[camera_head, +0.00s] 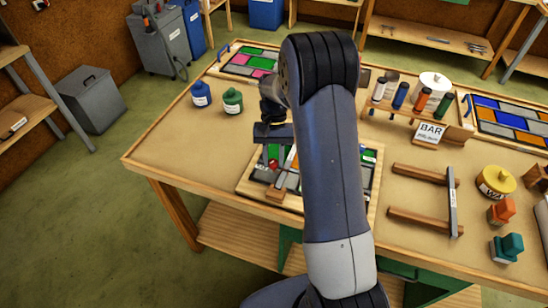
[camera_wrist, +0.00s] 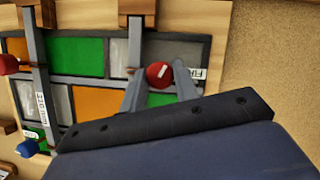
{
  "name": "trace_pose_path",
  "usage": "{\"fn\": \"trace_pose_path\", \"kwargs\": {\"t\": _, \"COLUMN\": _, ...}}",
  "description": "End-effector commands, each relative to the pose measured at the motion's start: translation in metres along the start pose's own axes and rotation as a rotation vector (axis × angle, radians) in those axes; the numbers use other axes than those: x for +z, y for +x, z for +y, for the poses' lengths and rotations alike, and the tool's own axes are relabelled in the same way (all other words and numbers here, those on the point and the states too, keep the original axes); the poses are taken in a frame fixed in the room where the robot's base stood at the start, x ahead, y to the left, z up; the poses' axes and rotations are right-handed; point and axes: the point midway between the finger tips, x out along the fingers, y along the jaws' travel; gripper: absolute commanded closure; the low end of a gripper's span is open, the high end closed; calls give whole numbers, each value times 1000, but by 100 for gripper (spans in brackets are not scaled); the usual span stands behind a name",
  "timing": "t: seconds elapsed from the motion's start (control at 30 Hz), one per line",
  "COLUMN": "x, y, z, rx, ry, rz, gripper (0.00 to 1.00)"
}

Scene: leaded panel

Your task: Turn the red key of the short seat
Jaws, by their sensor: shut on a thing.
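A red key (camera_wrist: 159,75) with a round head sits over the leaded panel (camera_wrist: 110,55) in the wrist view. My gripper (camera_wrist: 160,84) has one finger on each side of it and is shut on it. In the head view my gripper (camera_head: 273,152) is low over the panel, and a small red spot of the key (camera_head: 273,165) shows beneath it. The panel has green, orange and grey panes between dark strips. Which seat is the short one cannot be told. My arm hides the panel's middle in the head view.
A second red knob (camera_wrist: 8,65) and a blue knob (camera_wrist: 27,149) stand at the left of the wrist view, near a labelled grey bar (camera_wrist: 40,100). Blue (camera_head: 201,94) and green (camera_head: 233,101) bottles stand behind left.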

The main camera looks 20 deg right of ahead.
Motion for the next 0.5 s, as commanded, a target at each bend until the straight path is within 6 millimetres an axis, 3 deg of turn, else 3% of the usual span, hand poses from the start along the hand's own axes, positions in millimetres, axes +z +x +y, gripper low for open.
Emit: {"fn": "trace_pose_path", "kwargs": {"t": 0.5, "x": 0, "y": 0, "z": -4, "rx": 189, "ry": -456, "rz": 4, "gripper": 94}}
